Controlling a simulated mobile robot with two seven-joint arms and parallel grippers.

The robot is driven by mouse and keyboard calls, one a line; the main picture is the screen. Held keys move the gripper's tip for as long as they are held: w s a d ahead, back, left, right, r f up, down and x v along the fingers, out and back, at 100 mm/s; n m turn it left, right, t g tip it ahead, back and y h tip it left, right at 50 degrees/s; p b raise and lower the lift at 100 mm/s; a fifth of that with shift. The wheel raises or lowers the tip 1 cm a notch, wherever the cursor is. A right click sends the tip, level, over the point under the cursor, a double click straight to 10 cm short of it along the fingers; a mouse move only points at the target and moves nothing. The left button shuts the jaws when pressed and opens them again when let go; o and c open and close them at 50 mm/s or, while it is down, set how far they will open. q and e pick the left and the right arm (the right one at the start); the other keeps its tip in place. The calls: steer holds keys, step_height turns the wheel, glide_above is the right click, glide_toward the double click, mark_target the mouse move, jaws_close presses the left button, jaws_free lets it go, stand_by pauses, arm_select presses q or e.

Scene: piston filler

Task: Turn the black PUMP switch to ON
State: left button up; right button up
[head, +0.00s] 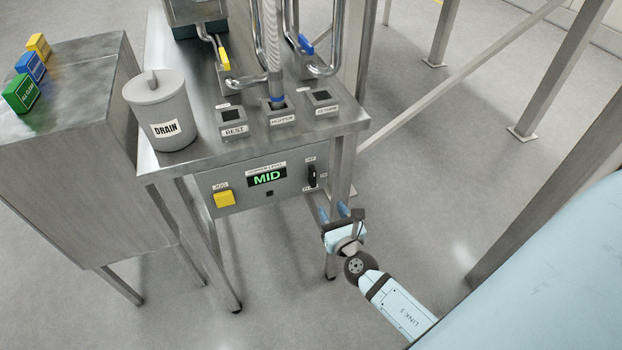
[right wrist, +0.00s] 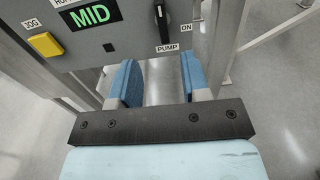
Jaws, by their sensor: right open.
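The black PUMP switch (head: 312,177) is at the right end of the grey front panel. My right gripper (head: 334,212) is open and empty, in front of the panel and lower than the switch. Its blue fingers (right wrist: 159,75) are apart, with the switch above the gap between them. My left gripper is out of view.
A yellow JOG button (head: 223,198) and a green MID display (head: 267,178) share the panel. A table leg (head: 340,165) stands just right of the switch. The DRAIN pot (head: 160,108) is on the tabletop. The floor at right is clear near the arm.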

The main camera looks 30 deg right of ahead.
mark_target(314, 176)
steer(key=p+x, duration=0.2)
steer(key=x, duration=1.1)
steer(key=shift+w, duration=0.25)
jaws_close()
